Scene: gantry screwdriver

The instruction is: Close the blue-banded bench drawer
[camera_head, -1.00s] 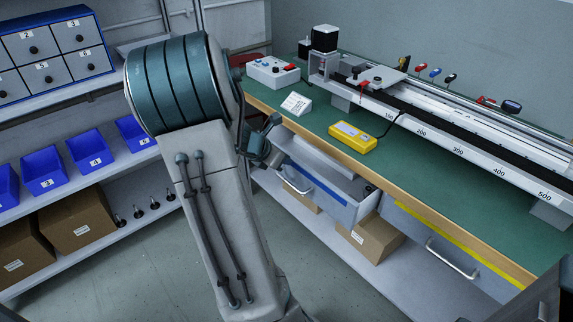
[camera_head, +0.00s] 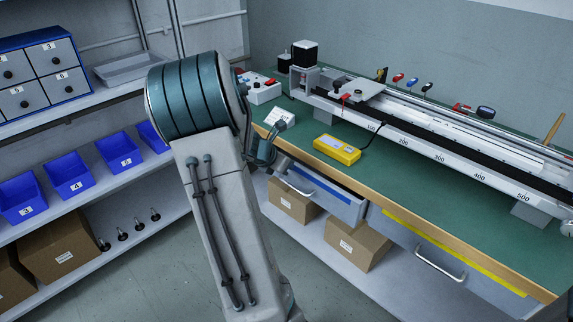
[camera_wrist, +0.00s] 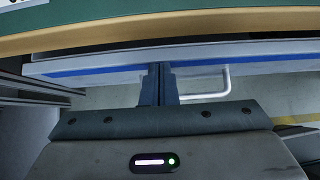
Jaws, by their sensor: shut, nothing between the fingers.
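The blue-banded drawer (camera_head: 340,205) sits under the bench's left part in the head view. Its grey front is close to the bench edge, and no open interior shows there. In the wrist view the drawer front (camera_wrist: 250,62) runs across the picture, with a thin dark gap between it and the wooden bench edge.
A yellow-banded drawer (camera_head: 440,255) is to the right under the bench (camera_head: 450,215). Cardboard boxes (camera_head: 358,243) stand on the shelf below. A yellow meter (camera_head: 337,149) and a rail gantry are on the bench. A shelf with blue bins (camera_head: 70,175) is at left.

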